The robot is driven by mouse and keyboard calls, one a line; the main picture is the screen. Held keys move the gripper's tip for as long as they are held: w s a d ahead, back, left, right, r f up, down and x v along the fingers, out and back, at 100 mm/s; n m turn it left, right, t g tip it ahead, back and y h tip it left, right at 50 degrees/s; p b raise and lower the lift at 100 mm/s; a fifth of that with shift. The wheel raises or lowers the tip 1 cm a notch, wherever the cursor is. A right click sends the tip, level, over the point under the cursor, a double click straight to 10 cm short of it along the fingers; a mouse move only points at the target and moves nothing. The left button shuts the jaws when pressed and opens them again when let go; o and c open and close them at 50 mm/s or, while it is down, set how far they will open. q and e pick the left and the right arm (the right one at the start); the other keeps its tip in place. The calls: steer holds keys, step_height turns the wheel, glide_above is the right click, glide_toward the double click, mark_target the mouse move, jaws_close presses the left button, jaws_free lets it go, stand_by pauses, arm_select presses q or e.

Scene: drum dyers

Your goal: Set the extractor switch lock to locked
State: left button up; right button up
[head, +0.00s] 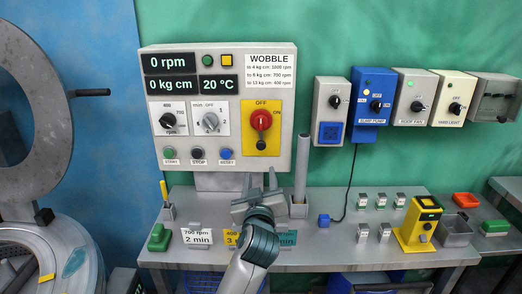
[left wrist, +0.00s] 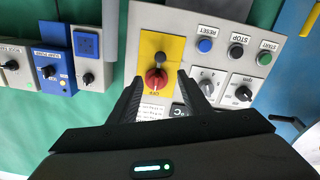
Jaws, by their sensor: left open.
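The extractor switch is a red rotary knob (head: 261,120) on a yellow plate (head: 274,104) at the right of the grey control panel. A small black piece (head: 261,145), which looks like its lock, sits just below the knob. The wrist view is upside down: there the red knob (left wrist: 156,80) appears below the black piece (left wrist: 160,59). My left gripper (head: 260,182) is open and empty, fingers pointing up toward the panel, below the switch in the head view. In the left wrist view the open fingers (left wrist: 158,88) frame the red knob, without clear contact. My right gripper is not shown.
The control panel (head: 222,182) has two more dials, buttons and displays left of the switch. A grey upright post (head: 301,165) stands close right of the gripper. Several switch boxes (head: 370,85) hang further right. The bench (head: 340,255) carries labels, small blocks and a yellow device (head: 417,228).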

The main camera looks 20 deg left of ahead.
mark_target(261, 147)
arm_select(q)
steer(key=p+x, duration=0.4)
steer(key=x, duration=1)
steer(key=shift+w+a, duration=0.15)
steer(key=shift+w, duration=0.2)
steer(key=shift+p+x, duration=0.35)
steer(key=shift+x, duration=0.6)
steer(key=shift+f, duration=0.1)
